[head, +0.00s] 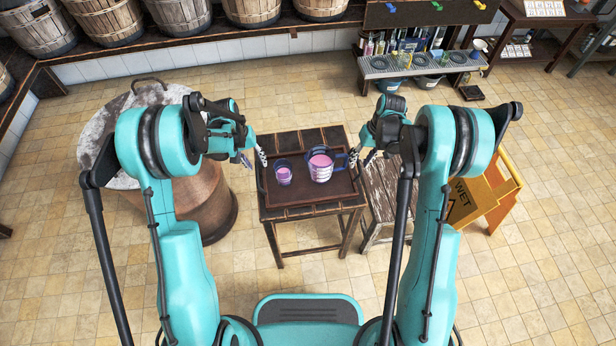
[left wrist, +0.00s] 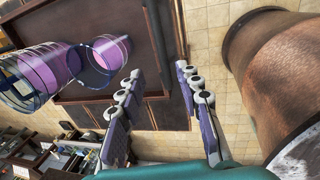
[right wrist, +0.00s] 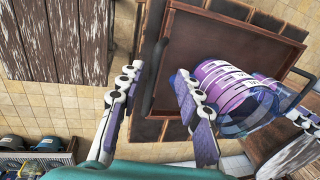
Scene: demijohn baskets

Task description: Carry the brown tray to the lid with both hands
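The brown tray (head: 305,197) lies flat on a small dark wooden table (head: 330,137). It bears a small cup (head: 284,175) and a larger blue-handled jug (head: 320,166), both with pink contents. The grey, worn lid (head: 110,122) with a dark handle lies on the copper vat to the left, partly hidden by my left arm. My left gripper (head: 259,157) is open at the tray's left end; the left wrist view shows the dark handle (left wrist: 157,35) between its fingers. My right gripper (head: 364,159) is open at the right end, the other handle (right wrist: 156,75) between its fingers. Contact is not clear.
The copper vat (head: 207,200) stands close to the table's left. A wooden stool (head: 385,195) and a yellow wet-floor sign (head: 487,195) stand to the right. A bottle rack (head: 420,64) and baskets line the back. Tiled floor is free behind the table.

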